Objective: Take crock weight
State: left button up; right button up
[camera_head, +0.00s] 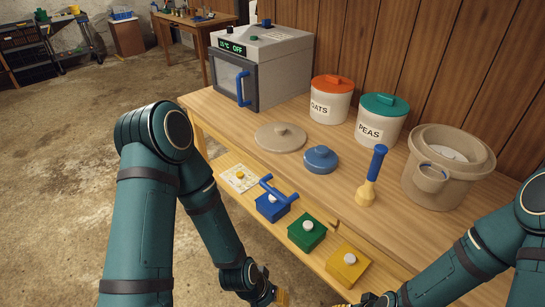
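A large beige crock (423,184) stands open at the right end of the table. A pale disc with a small raised knob, which looks like the crock weight (446,153), lies inside it, below the rim. Part of the disc is hidden by the crock wall. My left gripper (278,297) is low at the bottom edge, in front of the table and far from the crock, mostly cut off. My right gripper (348,304) is also at the bottom edge, barely showing. I cannot tell whether either is open or shut.
A grey-beige lid (280,137), a blue lid (321,159) and an upright blue-handled tool (371,177) stand on the table. OATS (330,100) and PEAS (380,120) canisters are behind. Blue (271,207), green (306,232) and yellow (348,264) boxes line the lower front shelf.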

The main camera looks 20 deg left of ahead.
aim_at(320, 159)
jog(key=u, duration=0.1)
jog(key=z, duration=0.8)
jog(key=j+z, duration=0.95)
jog(key=k+j+z, duration=0.2)
jog(key=j, duration=0.25)
jog(key=j+z, duration=0.2)
jog(key=j, duration=0.2)
